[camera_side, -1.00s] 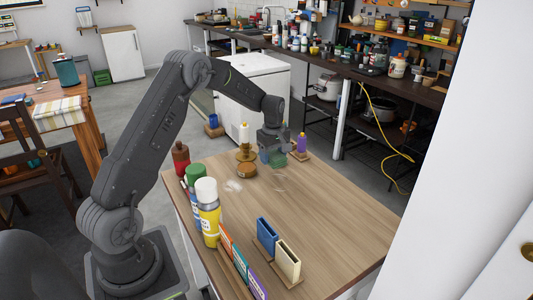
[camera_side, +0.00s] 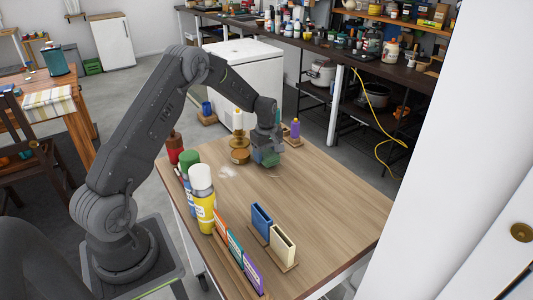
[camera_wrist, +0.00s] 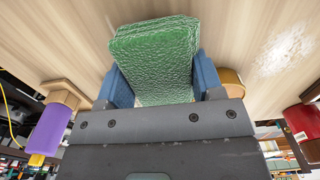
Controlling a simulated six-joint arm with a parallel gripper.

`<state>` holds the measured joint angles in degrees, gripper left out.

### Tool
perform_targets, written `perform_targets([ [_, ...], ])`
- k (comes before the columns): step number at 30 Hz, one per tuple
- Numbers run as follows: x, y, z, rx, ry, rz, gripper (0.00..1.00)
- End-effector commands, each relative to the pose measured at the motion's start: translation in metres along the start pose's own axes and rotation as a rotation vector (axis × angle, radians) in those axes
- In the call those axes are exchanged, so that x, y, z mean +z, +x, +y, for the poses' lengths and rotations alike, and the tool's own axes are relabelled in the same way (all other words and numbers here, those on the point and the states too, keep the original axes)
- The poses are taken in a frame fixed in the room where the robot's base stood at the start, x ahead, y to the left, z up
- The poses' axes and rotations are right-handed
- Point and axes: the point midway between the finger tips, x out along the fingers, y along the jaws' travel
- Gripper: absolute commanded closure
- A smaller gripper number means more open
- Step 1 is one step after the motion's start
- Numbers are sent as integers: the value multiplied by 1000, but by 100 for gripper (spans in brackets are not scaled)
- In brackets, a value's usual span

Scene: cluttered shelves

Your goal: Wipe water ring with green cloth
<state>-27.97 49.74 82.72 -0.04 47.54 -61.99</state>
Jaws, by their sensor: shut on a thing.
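My gripper (camera_side: 266,146) is shut on a folded green cloth (camera_side: 271,159), low at the back of the wooden table. In the wrist view the cloth (camera_wrist: 155,45) sticks out between the two blue fingers of my gripper (camera_wrist: 163,85). A whitish, shiny wet-looking patch (camera_side: 227,172) lies on the tabletop to the left of the cloth. It shows at the upper right in the wrist view (camera_wrist: 285,52). Faint pale marks (camera_side: 275,176) lie just in front of the cloth. I cannot tell whether the cloth touches the wood.
A candle on a brass holder (camera_side: 238,121) and a round brown tin (camera_side: 240,156) stand left of my gripper. Red, green and yellow containers (camera_side: 204,210) line the left edge. The table's right side (camera_side: 335,200) is clear.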

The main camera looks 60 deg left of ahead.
Motion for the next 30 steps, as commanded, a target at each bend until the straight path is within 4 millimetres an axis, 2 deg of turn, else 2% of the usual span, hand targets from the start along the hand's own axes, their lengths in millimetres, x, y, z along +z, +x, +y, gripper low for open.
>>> perform_targets([
  [30,0,8,0,1,0,0,66],
])
